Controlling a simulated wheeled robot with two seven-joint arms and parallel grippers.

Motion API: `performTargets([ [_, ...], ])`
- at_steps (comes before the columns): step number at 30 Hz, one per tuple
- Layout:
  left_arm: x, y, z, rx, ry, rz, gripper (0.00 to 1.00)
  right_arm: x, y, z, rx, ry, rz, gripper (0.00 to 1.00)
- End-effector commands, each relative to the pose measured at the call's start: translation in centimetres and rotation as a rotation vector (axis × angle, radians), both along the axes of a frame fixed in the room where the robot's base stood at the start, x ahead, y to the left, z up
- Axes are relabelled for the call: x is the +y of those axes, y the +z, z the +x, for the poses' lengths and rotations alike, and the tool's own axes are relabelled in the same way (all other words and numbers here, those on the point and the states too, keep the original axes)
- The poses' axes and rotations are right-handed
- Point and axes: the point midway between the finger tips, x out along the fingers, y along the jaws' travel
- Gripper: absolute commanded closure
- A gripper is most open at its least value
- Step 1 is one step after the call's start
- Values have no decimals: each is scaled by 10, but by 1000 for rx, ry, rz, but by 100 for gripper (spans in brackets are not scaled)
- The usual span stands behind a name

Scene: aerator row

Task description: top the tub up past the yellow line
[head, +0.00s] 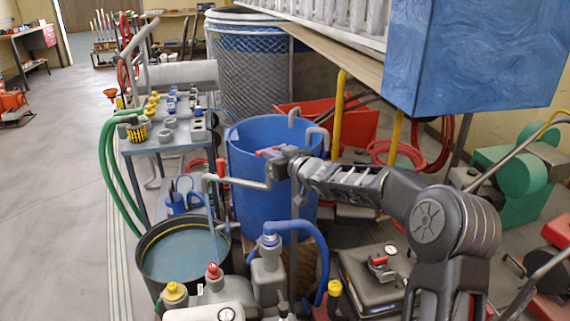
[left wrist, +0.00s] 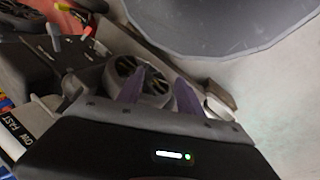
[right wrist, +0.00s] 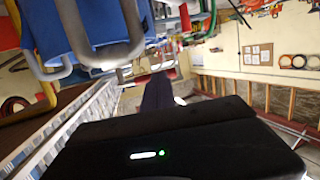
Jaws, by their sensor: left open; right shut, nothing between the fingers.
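The dark round tub (head: 146,272) stands on the floor at the lower left of the head view, with bluish water inside. A yellow line runs around its inner wall near the rim; I cannot tell exactly how the water stands against it. A grey spout pipe (head: 240,182) with a red handle (head: 221,168) is above and right of the tub. A thin pale streak, seemingly water, drops into the tub. My right gripper (head: 264,153) is shut and empty, in front of the blue barrel; its fingers show in the right wrist view (right wrist: 157,90). My left gripper (left wrist: 160,80) is open and empty.
The blue barrel (head: 245,165) stands behind the spout. A cart (head: 165,144) with small fittings is behind the tub, with green hoses (head: 108,165) beside it. Capped bottles and a pump (head: 268,270) crowd the front. Floor at left is clear.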

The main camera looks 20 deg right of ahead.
Motion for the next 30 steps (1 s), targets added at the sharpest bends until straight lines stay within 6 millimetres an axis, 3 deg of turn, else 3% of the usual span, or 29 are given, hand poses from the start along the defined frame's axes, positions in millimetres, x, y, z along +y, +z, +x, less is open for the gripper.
performTargets([
  [3,0,-4,0,0,0,0,57,8,0,6,-1,8,-1,100],
  [15,0,14,0,0,0,0,57,19,2,23,0,10,-1,100],
  [30,0,16,0,0,1,0,57,21,2,27,-3,12,0,100],
])
